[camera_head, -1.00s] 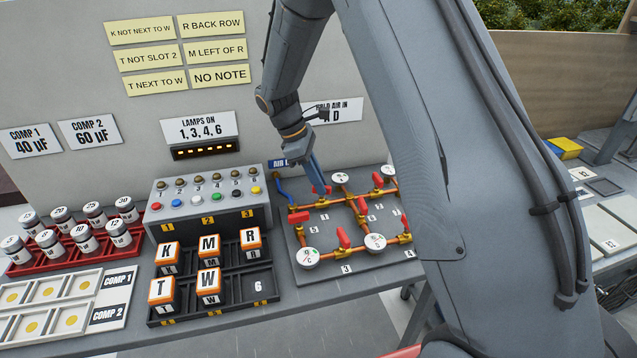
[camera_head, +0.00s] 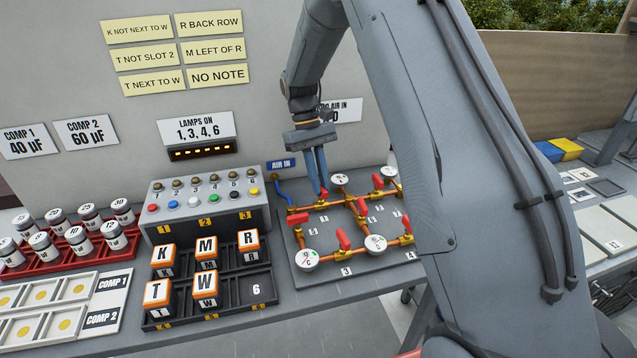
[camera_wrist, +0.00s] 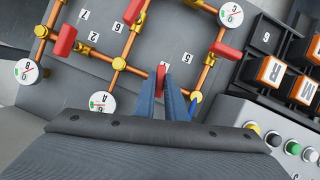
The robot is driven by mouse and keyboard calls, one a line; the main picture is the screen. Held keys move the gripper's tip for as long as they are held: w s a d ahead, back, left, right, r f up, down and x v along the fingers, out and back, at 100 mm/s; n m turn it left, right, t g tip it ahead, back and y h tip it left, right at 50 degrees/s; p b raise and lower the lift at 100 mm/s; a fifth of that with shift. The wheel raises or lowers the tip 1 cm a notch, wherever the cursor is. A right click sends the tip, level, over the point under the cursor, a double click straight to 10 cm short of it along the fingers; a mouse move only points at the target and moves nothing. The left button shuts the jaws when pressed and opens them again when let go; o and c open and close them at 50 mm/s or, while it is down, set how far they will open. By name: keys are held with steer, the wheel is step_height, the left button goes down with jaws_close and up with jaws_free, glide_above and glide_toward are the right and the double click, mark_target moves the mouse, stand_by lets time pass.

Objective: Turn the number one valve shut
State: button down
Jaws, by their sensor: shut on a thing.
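The number one valve is on the copper pipework of the grey valve board (camera_head: 290,243). Its red handle (camera_head: 324,192) is between the fingertips of my gripper (camera_head: 320,186), which points down at the board. In the wrist view, my gripper (camera_wrist: 163,84) is shut on this red handle (camera_wrist: 161,76). There the handle lies at a steep angle across its pipe, not in line with it. The fingers hide part of the handle, the valve body and the label beside it.
Other red handles stand close by, including one at left (camera_head: 298,218) and one in the middle (camera_head: 362,207). White gauges (camera_head: 376,243) rise from the pipes. A button box (camera_head: 205,218) and a black block rack (camera_head: 257,267) are left of the board.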

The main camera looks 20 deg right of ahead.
steer(key=shift+w+r+m+y, duration=0.1)
steer(key=shift+m+y, duration=0.3)
steer(key=shift+m, duration=0.4)
steer(key=c, duration=1.8)
jaws_free()
steer(key=b+v, duration=0.2)
steer(key=v, duration=0.5)
steer(key=shift+r+b, duration=0.35)
steer(key=shift+w, duration=0.15)
